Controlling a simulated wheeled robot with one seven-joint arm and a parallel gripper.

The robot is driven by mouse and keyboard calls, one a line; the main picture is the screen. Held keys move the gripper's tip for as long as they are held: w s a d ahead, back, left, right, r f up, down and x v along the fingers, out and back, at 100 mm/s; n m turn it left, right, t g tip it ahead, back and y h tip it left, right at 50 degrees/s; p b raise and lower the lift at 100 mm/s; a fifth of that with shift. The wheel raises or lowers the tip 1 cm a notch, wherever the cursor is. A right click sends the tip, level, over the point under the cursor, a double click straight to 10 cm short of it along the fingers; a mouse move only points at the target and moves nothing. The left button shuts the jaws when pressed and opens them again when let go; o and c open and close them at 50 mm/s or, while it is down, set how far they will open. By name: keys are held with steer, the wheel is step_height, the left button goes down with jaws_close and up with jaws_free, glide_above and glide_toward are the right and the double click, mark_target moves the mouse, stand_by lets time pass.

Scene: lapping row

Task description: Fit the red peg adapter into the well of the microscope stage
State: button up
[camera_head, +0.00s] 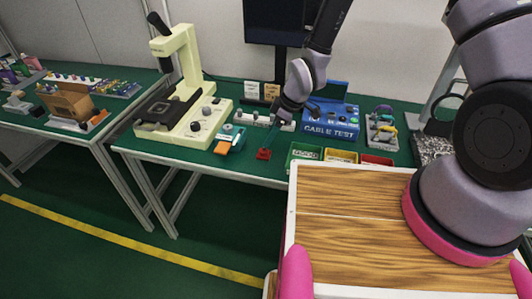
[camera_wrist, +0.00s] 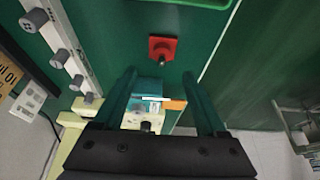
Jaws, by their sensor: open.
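The red peg adapter (camera_head: 263,154) lies on the green bench top near its front edge. It is a square red base with a dark peg, seen from above in the wrist view (camera_wrist: 162,47). The cream microscope (camera_head: 188,90) stands to its left, with a black stage (camera_head: 160,111) at its front left; the well cannot be made out. My gripper (camera_head: 271,138) is over the bench close to the adapter. In the wrist view, my gripper's teal fingers (camera_wrist: 158,74) are spread and empty, with the adapter just beyond their tips.
A teal and orange device (camera_head: 229,140) lies between microscope and adapter. A pale strip with knobs (camera_wrist: 62,50) runs behind. A green bin (camera_head: 303,152), yellow bin (camera_head: 341,155) and blue cable-test box (camera_head: 331,120) stand to the right. A wood-topped surface (camera_head: 360,225) is in front.

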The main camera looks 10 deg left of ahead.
mark_target(264, 151)
steer(key=x, duration=0.6)
steer(key=shift+s+a+f, duration=0.1)
steer(key=shift+f, duration=0.3)
jaws_close()
